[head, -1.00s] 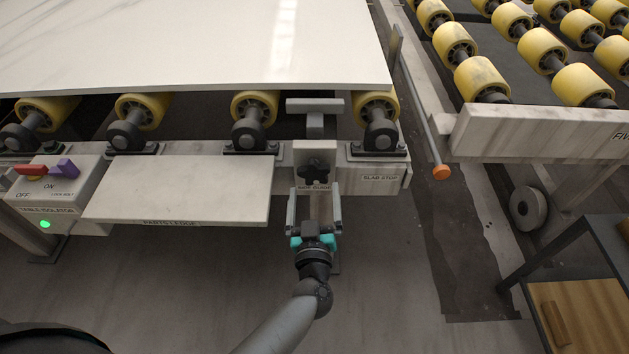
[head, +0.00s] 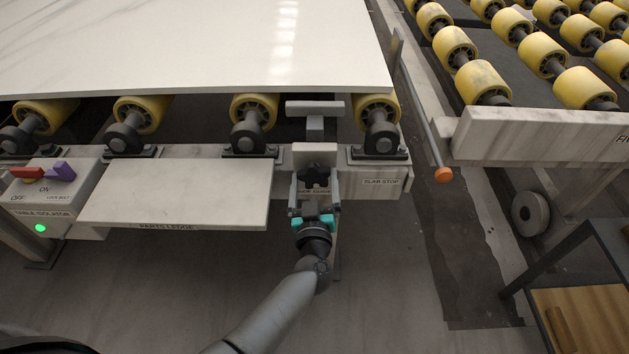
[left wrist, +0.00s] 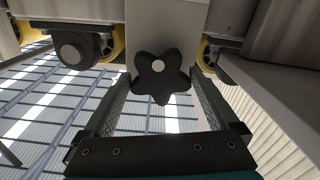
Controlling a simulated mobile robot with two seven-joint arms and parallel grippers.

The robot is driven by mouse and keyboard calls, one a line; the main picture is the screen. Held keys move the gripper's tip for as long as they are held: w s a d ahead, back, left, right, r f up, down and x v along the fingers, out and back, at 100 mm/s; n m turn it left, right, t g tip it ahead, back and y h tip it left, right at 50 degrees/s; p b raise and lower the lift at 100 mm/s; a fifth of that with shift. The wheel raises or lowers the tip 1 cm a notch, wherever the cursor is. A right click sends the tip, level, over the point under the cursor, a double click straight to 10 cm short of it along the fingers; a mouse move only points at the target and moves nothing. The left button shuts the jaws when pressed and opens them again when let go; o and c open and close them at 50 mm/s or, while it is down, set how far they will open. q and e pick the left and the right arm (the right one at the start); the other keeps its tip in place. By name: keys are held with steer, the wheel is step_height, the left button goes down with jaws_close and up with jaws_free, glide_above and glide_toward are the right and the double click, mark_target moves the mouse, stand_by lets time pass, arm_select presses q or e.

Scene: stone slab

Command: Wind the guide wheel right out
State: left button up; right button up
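The guide wheel is a black lobed hand knob (head: 316,174) on a pale bracket, above a partly hidden label ending in "GUIDE". It also shows in the left wrist view (left wrist: 161,78), with a light round centre. My left gripper (head: 315,184) is open, with one finger on each side of the knob. In the left wrist view there are gaps between the fingers and the knob's lobes, so it is not gripped. A grey T-shaped guide (head: 315,108) stands behind the bracket, near the slab's edge. My right gripper is not in view.
A white slab (head: 200,45) lies over yellow rollers. The parts ledge (head: 180,195) juts out left of the bracket. An isolator box (head: 50,200) with a green light is farther left. An orange-tipped rod (head: 443,174) and a dark-framed table (head: 590,270) stand to the right.

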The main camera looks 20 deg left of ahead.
arm_select(q)
steer(key=c, duration=0.7)
steer(key=shift+n, duration=0.4)
steer(key=n, duration=0.2)
steer(key=shift+n, duration=0.4)
steer(key=n, duration=0.3)
steer(key=shift+f+n, duration=0.1)
steer(key=shift+n, duration=0.2)
steer(key=n, duration=0.2)
steer(key=shift+n, duration=0.3)
steer(key=shift+n+b, duration=0.3)
steer(key=shift+n, duration=2.1)
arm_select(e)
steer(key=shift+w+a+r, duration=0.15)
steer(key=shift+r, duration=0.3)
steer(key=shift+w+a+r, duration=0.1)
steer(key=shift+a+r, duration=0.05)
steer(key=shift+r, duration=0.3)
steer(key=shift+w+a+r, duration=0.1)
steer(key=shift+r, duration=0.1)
